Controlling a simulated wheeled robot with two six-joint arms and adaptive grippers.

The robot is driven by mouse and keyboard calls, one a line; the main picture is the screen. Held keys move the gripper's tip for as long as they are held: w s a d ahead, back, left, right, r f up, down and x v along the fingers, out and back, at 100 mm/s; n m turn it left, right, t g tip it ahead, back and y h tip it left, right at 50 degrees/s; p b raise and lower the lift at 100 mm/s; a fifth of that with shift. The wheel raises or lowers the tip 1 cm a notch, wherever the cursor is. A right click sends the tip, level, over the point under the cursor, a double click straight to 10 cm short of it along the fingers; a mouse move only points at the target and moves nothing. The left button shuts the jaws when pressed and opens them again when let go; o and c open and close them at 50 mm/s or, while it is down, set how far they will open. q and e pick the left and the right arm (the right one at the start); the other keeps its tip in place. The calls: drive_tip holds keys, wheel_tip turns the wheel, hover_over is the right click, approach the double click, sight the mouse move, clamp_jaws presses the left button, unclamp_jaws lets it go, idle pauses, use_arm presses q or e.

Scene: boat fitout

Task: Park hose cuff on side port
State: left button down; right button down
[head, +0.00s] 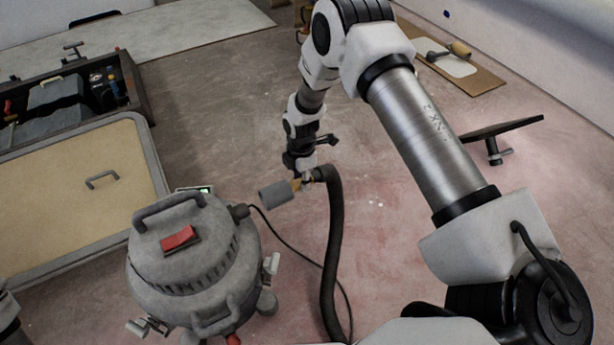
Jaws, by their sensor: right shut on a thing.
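The fingertips are small and partly hidden. My left gripper is out of view.
A thin black cable (285,243) runs from the vacuum across the floor. A tan-topped panel (75,190) and an open tool box (75,95) lie at left. A dark flat stand (503,130) is at right. Floor right of the hose is mostly clear.

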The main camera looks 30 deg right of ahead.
sight(292, 184)
drive_tip(key=shift+a, duration=1.55)
drive_tip(key=shift+r, duration=0.1)
idle(0.6)
drive_tip(key=shift+a+p, duration=0.35)
drive_tip(key=shift+a, duration=2.1)
drive_tip(key=c, duration=1.1)
unclamp_jaws()
drive_tip(key=o, duration=0.4)
drive_tip(key=shift+w+a, duration=0.1)
drive_tip(key=shift+a, duration=0.15)
drive_tip(key=shift+c, duration=0.2)
